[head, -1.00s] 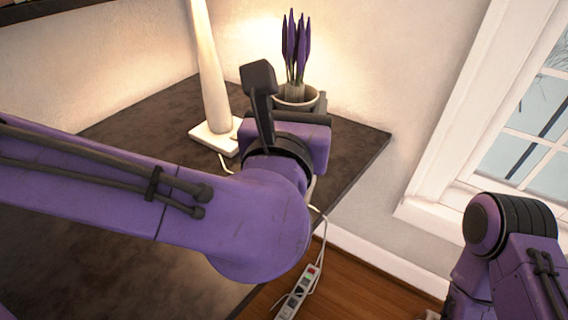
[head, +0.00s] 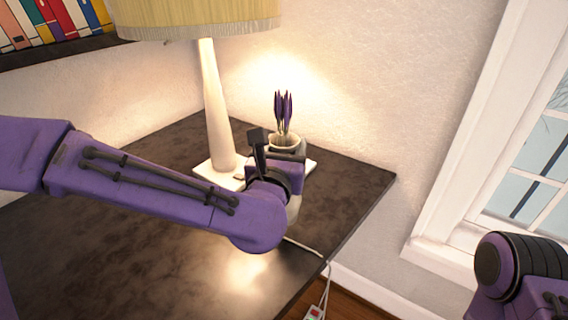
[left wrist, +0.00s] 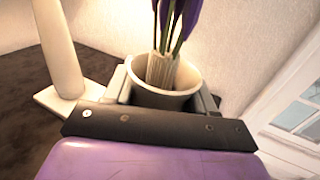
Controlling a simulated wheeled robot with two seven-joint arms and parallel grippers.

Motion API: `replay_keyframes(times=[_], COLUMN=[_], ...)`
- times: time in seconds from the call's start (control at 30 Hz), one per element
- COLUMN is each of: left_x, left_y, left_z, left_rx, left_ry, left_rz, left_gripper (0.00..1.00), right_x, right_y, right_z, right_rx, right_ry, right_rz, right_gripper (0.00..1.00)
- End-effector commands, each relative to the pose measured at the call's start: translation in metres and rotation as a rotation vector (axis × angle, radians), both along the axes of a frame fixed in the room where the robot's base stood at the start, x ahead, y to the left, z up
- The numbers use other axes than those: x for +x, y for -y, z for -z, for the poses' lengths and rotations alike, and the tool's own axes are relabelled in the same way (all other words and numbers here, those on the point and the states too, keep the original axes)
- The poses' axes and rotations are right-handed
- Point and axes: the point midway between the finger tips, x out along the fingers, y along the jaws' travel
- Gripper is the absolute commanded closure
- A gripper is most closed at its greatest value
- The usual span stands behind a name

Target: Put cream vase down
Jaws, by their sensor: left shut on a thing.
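The cream vase (head: 293,207) holds purple flowers (head: 284,108) and stands roughly upright above the dark table (head: 110,255), beside the lamp. My left gripper (head: 284,154) is shut on the vase, with a finger on either side. In the left wrist view, the vase (left wrist: 166,98) sits between the fingers just below its rim. My wrist hides part of the vase in the head view, and I cannot tell whether its bottom touches the table. My right gripper is out of view; only part of that arm shows at the lower right.
A lamp (head: 216,110) with a cream base and yellowish shade stands just left of the vase. The table's right edge (head: 357,228) is near, with a cord running over it to a power strip (head: 315,313). The table's front left is clear. A window (head: 520,170) is at right.

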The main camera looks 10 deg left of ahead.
Motion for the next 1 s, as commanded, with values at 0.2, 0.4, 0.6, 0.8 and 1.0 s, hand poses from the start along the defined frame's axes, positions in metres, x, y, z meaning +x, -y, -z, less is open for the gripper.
replay_keyframes(times=[0.2, 0.4, 0.6, 0.8, 1.0], left_x=[0.015, 0.023, 0.023, 0.023, 0.022], left_y=[-0.005, -0.008, -0.008, -0.009, -0.009], left_z=[0.019, 0.037, 0.059, 0.059, 0.064], left_rx=[-0.001, 0.002, -0.001, -0.002, -0.001], left_ry=[0.003, 0.001, 0.003, 0.004, 0.001], left_rz=[0.002, 0.003, 0.002, 0.001, 0.002], left_gripper=[1.0, 1.0, 1.0, 1.0, 0.38], right_x=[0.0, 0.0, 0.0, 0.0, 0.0], right_y=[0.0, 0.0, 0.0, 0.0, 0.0], right_z=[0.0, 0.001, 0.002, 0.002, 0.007], right_rx=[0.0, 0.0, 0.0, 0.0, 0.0], right_ry=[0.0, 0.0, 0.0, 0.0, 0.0], right_rz=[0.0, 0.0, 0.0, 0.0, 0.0], right_gripper=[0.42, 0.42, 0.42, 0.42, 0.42])
